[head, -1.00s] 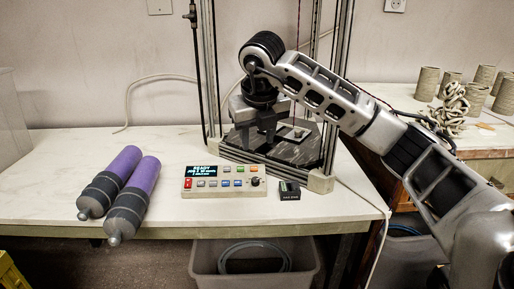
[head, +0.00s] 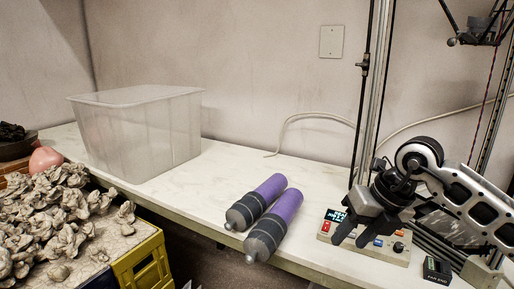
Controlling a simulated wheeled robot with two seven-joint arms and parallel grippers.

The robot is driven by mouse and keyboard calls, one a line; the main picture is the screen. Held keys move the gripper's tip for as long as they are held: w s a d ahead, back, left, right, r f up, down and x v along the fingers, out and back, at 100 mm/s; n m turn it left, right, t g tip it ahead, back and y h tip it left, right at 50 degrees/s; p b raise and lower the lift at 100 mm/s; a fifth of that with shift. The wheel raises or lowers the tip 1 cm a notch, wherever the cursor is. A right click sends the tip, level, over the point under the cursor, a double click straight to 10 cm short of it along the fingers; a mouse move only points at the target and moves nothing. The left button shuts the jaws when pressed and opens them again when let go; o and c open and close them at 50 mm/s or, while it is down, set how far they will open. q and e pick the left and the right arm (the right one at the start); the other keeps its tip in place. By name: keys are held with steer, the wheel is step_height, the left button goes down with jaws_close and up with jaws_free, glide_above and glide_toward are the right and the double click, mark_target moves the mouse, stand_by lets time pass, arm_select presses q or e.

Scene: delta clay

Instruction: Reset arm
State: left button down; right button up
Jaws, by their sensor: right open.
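My right arm comes in from the right edge. Its dark gripper (head: 352,238) points down with two fingers apart and nothing between them. It is in front of the control box (head: 402,257), a beige box with a small screen and coloured buttons, and hides part of it. I cannot tell whether the fingers touch the box. My left arm is not in view.
Two purple and grey cartridges (head: 275,218) lie left of the gripper. A translucent bin (head: 150,140) stands on the white table (head: 195,197). A printer frame post (head: 374,95) rises behind the gripper. A small black box (head: 436,268) sits at right. Clay lumps (head: 50,225) are at left.

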steer(key=s+a+r+m+g+y+p, duration=0.1)
steer(key=s+a+r+y+p, duration=0.15)
steer(key=s+a+y, duration=0.4)
steer(key=s+a+r+m+y+p, duration=0.1)
steer(key=s+a+r+y, duration=0.2)
steer(key=a+y, duration=0.7)
steer(key=w+d+f+m+t+h+p, duration=0.1)
steer(key=d+f+m+t+h+p, duration=0.3)
steer(key=m+t, duration=0.6)
steer(key=w+d+f+m+t+h, duration=0.15)
steer(key=m+t+h, duration=0.5)
steer(key=m, duration=0.85)
arm_select(q)
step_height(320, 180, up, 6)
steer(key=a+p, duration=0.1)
steer(key=p, duration=0.1)
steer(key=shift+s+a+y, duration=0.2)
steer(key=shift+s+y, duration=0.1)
arm_select(e)
steer(key=s+d+f+m+g+h, duration=0.2)
steer(key=s+f+m+g+h, duration=0.1)
steer(key=s+f, duration=0.3)
steer(key=s+d+f+m+g+h, duration=0.3)
steer(key=s+f+m+g, duration=0.1)
steer(key=s+f, duration=0.2)
steer(key=shift+s+f+m, duration=0.4)
steer(key=shift+f, duration=0.45)
steer(key=shift+d, duration=0.1)
